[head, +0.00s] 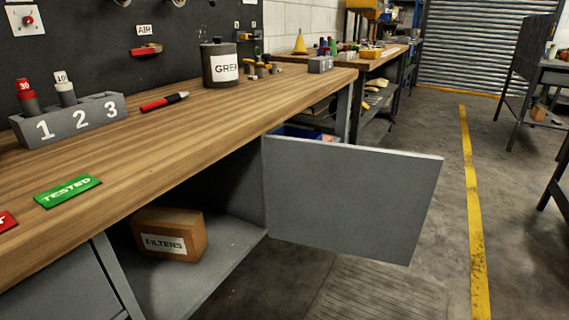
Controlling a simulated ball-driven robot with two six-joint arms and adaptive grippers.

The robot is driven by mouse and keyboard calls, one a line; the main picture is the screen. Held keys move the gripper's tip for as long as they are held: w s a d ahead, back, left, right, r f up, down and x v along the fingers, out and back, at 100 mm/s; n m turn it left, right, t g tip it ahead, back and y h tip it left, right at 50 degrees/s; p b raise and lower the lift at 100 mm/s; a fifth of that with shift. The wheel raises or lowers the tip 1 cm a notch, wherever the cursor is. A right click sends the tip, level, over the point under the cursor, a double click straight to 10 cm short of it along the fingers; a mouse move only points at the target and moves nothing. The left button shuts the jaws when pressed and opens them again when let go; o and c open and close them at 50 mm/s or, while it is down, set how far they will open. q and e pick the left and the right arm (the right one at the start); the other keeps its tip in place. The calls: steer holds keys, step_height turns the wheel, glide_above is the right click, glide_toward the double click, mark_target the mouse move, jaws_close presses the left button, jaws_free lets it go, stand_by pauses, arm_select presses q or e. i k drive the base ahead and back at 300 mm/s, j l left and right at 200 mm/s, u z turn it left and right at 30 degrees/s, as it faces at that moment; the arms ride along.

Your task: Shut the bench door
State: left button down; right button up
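The bench door (350,198) is a flat grey panel below the wooden bench (235,108). It stands wide open, hinged at the right side of the cupboard opening and swung out over the floor to the right. Its inner end meets the cupboard near the bench's front edge, and its free edge is at the far right. The open cupboard (228,248) holds a brown box labelled FILTERS (182,222), which sits inside on the grey cupboard floor. Neither of my grippers shows in the head view.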

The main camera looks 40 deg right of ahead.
mark_target(372, 204)
steer(key=i+l, duration=0.1)
steer(key=l, duration=0.55)
steer(key=i+l, duration=0.1)
steer(key=l, duration=1.15)
steer(key=l+u, duration=0.35)
steer(key=l, duration=0.4)
steer(key=l+u, duration=0.35)
steer(key=l, duration=0.4)
steer(key=k+l+u, duration=0.1)
steer(key=l+u, duration=0.2)
steer(key=l, duration=0.4)
steer(key=u, duration=0.65)
steer(key=k+l, duration=0.35)
steer(key=k+l+z, duration=0.1)
steer(key=k+l, duration=0.2)
steer(key=l, duration=0.15)
